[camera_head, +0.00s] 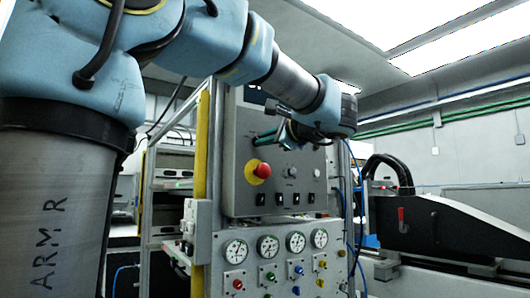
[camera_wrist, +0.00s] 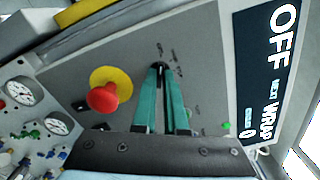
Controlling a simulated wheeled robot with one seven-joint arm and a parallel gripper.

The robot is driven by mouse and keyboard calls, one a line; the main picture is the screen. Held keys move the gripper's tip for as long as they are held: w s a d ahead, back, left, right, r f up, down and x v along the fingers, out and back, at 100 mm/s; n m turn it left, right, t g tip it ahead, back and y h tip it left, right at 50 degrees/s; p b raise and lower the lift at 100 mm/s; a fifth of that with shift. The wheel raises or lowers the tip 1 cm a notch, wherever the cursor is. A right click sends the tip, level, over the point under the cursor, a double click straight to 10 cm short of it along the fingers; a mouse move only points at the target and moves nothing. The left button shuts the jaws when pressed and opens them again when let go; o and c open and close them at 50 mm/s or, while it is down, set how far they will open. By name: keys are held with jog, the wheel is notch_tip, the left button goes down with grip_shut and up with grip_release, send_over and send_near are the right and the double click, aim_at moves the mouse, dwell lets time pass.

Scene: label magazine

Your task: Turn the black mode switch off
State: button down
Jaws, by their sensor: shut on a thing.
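The black mode switch (camera_wrist: 159,67) shows as a small dark knob on the grey control panel in the wrist view, mostly covered by my fingertips. My gripper (camera_wrist: 163,72) has its two teal fingers converging on it, shut on the switch. The switch's exact angle is hidden. In the head view my gripper (camera_head: 257,139) reaches the upper part of the panel from the right, and the switch cannot be made out there. A dark display (camera_wrist: 268,70) beside the panel reads OFF, NEXT WRAP and 0 in the wrist view.
A red emergency-stop button (camera_head: 263,170) on a yellow disc sits just below my fingers; it also shows in the wrist view (camera_wrist: 103,97). Black rocker switches (camera_head: 279,199) line the panel's bottom. Below are gauges (camera_head: 268,246) and coloured knobs. A yellow post (camera_head: 200,150) stands left.

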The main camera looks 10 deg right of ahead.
jog(key=shift+n+b, duration=0.35)
jog(key=shift+n, duration=0.05)
jog(key=c, duration=1)
grip_release()
jog(key=shift+o, duration=0.2)
jog(key=v, duration=1)
jog(key=shift+s+d, duration=0.2)
jog(key=shift+s, duration=0.15)
